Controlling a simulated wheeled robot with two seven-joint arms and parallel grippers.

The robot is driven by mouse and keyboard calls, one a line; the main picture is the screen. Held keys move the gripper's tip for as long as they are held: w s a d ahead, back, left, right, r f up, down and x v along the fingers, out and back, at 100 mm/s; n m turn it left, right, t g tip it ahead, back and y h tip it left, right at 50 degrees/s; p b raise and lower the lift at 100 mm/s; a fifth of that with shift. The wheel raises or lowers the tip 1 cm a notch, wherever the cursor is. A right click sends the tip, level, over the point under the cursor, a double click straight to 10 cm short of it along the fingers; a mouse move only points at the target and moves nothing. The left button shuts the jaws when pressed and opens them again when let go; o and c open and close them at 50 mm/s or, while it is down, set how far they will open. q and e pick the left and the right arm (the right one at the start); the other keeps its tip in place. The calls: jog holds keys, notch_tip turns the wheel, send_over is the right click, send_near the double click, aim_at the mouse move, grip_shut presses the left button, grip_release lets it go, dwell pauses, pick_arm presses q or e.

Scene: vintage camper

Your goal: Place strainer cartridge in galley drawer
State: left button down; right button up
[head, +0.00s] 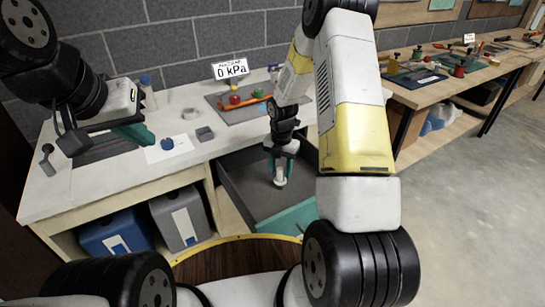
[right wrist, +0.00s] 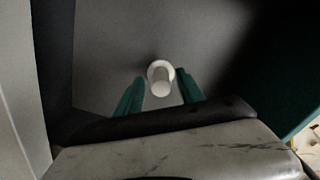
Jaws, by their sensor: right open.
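The strainer cartridge, a small white cylinder (head: 280,180), is in the open galley drawer (head: 240,186), over its grey floor. My right gripper (head: 281,170) reaches down into the drawer with its teal fingers open, one on each side of the cartridge. In the right wrist view the cartridge (right wrist: 161,82) stands out between and beyond the fingertips (right wrist: 163,90), with gaps on both sides. I cannot tell whether it rests on the drawer floor. My left gripper (head: 136,134) hangs over the left of the white counter; its opening is not clear.
The counter (head: 60,185) holds a grey mat with a red ball (head: 234,99) and a 0 kPa sign (head: 230,69). A blue bin (head: 115,232) and a grey bin (head: 180,218) stand below it. A round wooden surface (head: 235,262) lies in front of the drawer.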

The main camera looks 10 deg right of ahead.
jog(key=s+r+m+t, duration=0.1)
jog(key=s+r+m, duration=0.15)
jog(key=r, duration=0.85)
jog(key=s+r+m+t, duration=0.15)
jog(key=r+m, duration=0.25)
jog(key=r, duration=0.6)
jog(key=s+a+r+m+t+y, duration=0.1)
jog(key=s+r+m+t, duration=0.1)
jog(key=s+r+m, duration=0.5)
jog(key=s+a+r+m+t+y, duration=0.1)
jog(key=s+r+m, duration=0.6)
jog(key=s+m, duration=0.7)
jog(key=shift+a+r+m+t, duration=0.15)
jog(key=shift+a+m+t, duration=0.1)
jog(key=shift+m+t, duration=0.1)
